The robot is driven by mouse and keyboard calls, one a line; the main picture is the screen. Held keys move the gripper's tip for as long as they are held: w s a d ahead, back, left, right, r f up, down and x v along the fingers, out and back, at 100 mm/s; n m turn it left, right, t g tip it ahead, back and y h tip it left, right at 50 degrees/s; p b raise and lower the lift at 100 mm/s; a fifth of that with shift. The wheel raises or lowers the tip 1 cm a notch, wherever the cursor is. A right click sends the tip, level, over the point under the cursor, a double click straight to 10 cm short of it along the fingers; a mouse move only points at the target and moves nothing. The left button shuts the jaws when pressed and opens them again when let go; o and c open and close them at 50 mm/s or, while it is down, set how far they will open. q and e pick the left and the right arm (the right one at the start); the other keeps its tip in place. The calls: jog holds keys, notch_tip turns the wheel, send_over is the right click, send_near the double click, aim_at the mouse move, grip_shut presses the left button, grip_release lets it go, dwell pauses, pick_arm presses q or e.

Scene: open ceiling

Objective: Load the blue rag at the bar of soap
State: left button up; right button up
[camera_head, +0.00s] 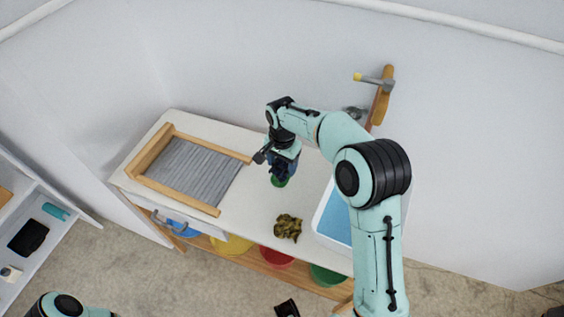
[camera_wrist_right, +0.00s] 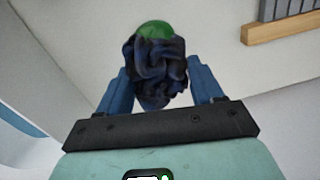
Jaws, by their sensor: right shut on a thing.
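My right gripper (camera_head: 280,172) is over the worktop, pointing down. In the right wrist view its fingers (camera_wrist_right: 160,88) are shut on the crumpled dark blue rag (camera_wrist_right: 155,65). A green rounded thing, seemingly the bar of soap (camera_wrist_right: 155,30), shows just past the rag and is partly covered by it. In the head view the green soap (camera_head: 279,182) shows right below the gripper. I cannot tell whether rag and soap touch. The rag is mostly hidden by the gripper there. Only part of my left arm shows at the bottom left; its gripper is out of view.
The white worktop (camera_head: 245,230) has a wood-framed ribbed board (camera_head: 190,170) on the left and a blue-bottomed basin (camera_head: 334,220) on the right. A crumpled dark yellow-brown thing (camera_head: 287,227) lies in front. A wooden tap post (camera_head: 381,95) stands behind. Coloured bowls sit on the lower shelf.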

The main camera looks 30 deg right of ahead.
aim_at(282, 163)
pick_arm(q)
jog(key=shift+s+f, duration=0.1)
jog(key=shift+f, duration=0.15)
pick_arm(e)
jog(key=shift+f, duration=0.55)
pick_arm(q)
jog(key=shift+r, duration=0.1)
pick_arm(e)
jog(key=shift+f, duration=0.1)
dwell(0.9)
pick_arm(q)
jog(key=shift+r, duration=0.1)
jog(key=shift+w+r+p, duration=0.4)
jog(key=shift+r+p, duration=0.35)
jog(key=shift+r, duration=0.1)
jog(key=shift+w+r+p, duration=0.4)
jog(key=shift+r+p, duration=0.35)
jog(key=shift+r, duration=0.1)
jog(key=shift+w+r+p, duration=0.4)
jog(key=shift+r+p, duration=0.35)
jog(key=shift+r, duration=0.1)
pick_arm(e)
jog(key=shift+r, duration=3.6)
